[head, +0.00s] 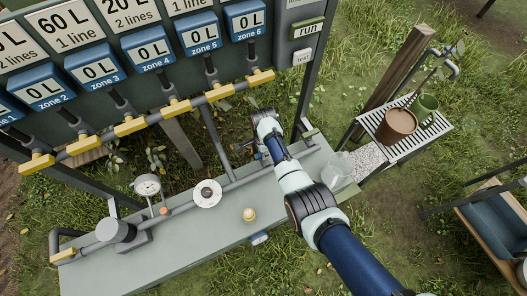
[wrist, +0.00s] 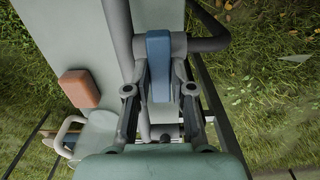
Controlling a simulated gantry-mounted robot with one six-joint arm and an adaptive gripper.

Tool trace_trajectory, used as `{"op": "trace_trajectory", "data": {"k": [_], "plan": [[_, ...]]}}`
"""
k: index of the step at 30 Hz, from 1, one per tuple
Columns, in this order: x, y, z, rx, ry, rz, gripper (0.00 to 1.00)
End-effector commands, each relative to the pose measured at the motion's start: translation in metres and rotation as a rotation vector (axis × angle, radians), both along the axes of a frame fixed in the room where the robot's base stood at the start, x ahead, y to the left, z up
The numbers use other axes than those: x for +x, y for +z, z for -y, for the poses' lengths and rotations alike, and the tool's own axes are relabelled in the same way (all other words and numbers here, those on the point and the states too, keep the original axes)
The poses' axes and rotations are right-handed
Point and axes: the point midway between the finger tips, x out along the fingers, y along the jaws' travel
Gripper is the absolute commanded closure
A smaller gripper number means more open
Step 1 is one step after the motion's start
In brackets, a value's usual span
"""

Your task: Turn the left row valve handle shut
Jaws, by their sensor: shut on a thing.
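A blue valve handle (wrist: 158,52) on a grey valve body shows at the top middle of the wrist view, in line with a grey pipe. My gripper (wrist: 159,80) has one finger on each side of the handle and is shut on it. The handle lies lengthwise along the view. In the head view my arm reaches over the right end of the grey-green bench (head: 165,245). There my arm hides the gripper's fingers and the held handle.
A red-brown block (wrist: 78,88) lies on the bench left of my gripper. A pressure gauge (head: 147,185) and a white round disc (head: 207,194) sit along the bench pipe. Yellow-handled valves (head: 173,106) line the board behind. A clear container (head: 340,170) stands right of my arm.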

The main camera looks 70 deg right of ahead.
Motion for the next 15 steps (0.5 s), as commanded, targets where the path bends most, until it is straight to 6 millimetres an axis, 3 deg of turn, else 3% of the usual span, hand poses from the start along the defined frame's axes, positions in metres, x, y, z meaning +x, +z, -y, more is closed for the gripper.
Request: {"op": "trace_trajectory", "data": {"k": [5, 6, 10, 15], "plan": [[-0.0001, 0.0009, 0.0006, -0.001, -0.002, 0.001, 1.0], [-0.0001, 0.0009, 0.0006, -0.001, -0.002, 0.001, 0.74], [-0.0001, 0.0007, 0.0005, 0.0, -0.001, 0.0, 0.52], [-0.0001, 0.0004, 0.0002, 0.0, 0.0, 0.0, 0.52]]}}
